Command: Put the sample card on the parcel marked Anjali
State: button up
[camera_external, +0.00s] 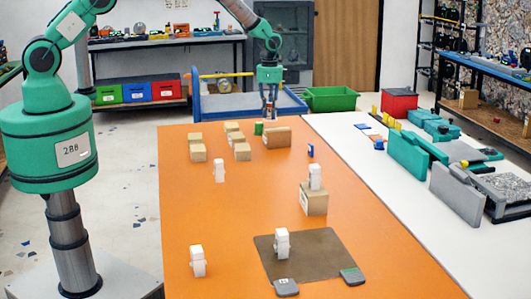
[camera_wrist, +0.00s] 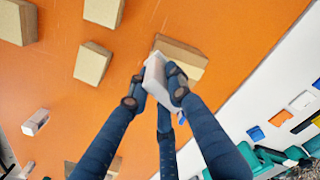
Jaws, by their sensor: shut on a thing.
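My gripper (camera_external: 269,106) hangs over the far end of the orange table. In the wrist view its dark fingers (camera_wrist: 158,90) are shut on a flat white thing (camera_wrist: 155,75), which looks like the sample card; no writing on it can be read. A cardboard parcel (camera_wrist: 182,54) lies beyond the held card in the wrist view, and the fingers partly overlap it. Several parcels stand at the far end, among them a wider one (camera_external: 278,136) near my gripper. A nearer parcel (camera_external: 313,203) has a white label and a white figure on top. I cannot read the name Anjali on any parcel.
White upright figures (camera_external: 219,171) stand on the table, one on a brown mat (camera_external: 318,258). A small green block (camera_external: 258,128) and a blue item (camera_external: 310,151) lie near the far parcels. A white counter (camera_external: 385,200) runs along the right. The table's middle is mostly clear.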

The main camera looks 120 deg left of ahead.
aim_at(270, 119)
jog(key=shift+f, duration=1.7)
jog(key=shift+f, duration=0.15)
jog(key=o, duration=0.9)
notch_tip(270, 119, up, 12)
jog(key=shift+r, duration=0.1)
